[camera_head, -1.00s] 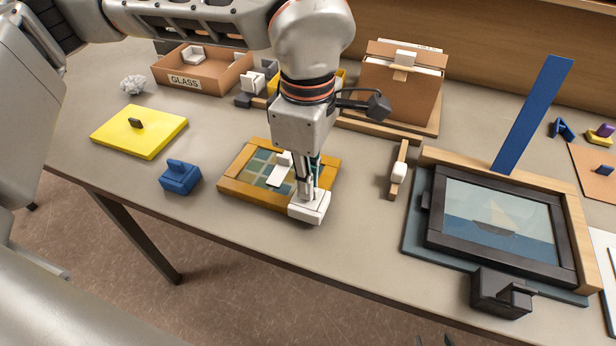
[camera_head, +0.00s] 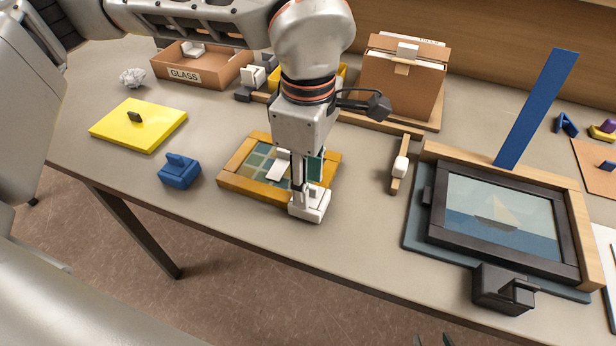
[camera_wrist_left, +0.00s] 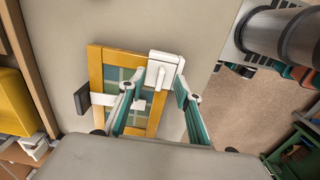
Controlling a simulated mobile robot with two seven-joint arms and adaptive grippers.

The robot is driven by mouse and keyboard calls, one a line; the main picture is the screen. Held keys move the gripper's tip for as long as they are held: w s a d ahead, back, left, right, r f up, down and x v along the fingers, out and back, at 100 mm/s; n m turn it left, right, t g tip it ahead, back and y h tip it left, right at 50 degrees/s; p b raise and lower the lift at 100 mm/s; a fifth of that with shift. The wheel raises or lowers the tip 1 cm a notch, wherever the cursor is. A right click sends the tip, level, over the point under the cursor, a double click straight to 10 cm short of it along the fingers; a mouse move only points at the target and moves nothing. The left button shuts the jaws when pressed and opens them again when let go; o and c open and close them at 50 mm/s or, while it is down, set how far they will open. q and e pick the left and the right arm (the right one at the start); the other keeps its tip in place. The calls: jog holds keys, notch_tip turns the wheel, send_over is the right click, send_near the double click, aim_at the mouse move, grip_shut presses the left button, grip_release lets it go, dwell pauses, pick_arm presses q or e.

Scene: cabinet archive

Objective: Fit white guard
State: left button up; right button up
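A white guard (camera_head: 311,205) sits at the near right corner of a small wooden frame (camera_head: 240,185) with a green-blue pane. It also shows at a corner of the frame in the left wrist view (camera_wrist_left: 167,66). My left gripper (camera_head: 308,185) is over that corner, pointing down. Its fingers stand apart on either side of the guard's upright part, with a gap seen in the left wrist view (camera_wrist_left: 160,82). A white strip (camera_head: 279,169) lies across the pane. Only small dark tips, perhaps of my right gripper, show at the bottom edge of the head view.
A blue block (camera_head: 180,171) and a yellow panel (camera_head: 140,125) lie to the left. A dark-framed sailboat picture (camera_head: 437,222) is on the right, with a wooden piece (camera_head: 396,178) between. A GLASS box (camera_head: 165,70) and a file box (camera_head: 385,85) stand behind. The table's front edge is close.

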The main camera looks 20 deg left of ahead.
jog(key=shift+w, duration=0.15)
jog(key=shift+s, duration=0.25)
pick_arm(q)
jog(key=shift+r, duration=0.15)
pick_arm(e)
jog(key=shift+s, duration=0.1)
pick_arm(q)
jog(key=shift+r+p, duration=0.35)
jog(key=shift+r, duration=0.05)
jog(key=shift+r+p, duration=0.3)
jog(key=shift+r, duration=0.3)
jog(key=shift+r+p, duration=0.6)
jog(key=shift+r, duration=0.3)
jog(key=shift+r+p, duration=0.45)
jog(key=shift+r, duration=0.55)
pick_arm(e)
jog(key=shift+t, duration=0.3)
jog(key=r, duration=0.1)
jog(key=w+r, duration=0.1)
jog(key=r, duration=0.1)
jog(key=w+r, duration=0.1)
jog(key=r, duration=0.1)
jog(key=shift+r, duration=0.1)
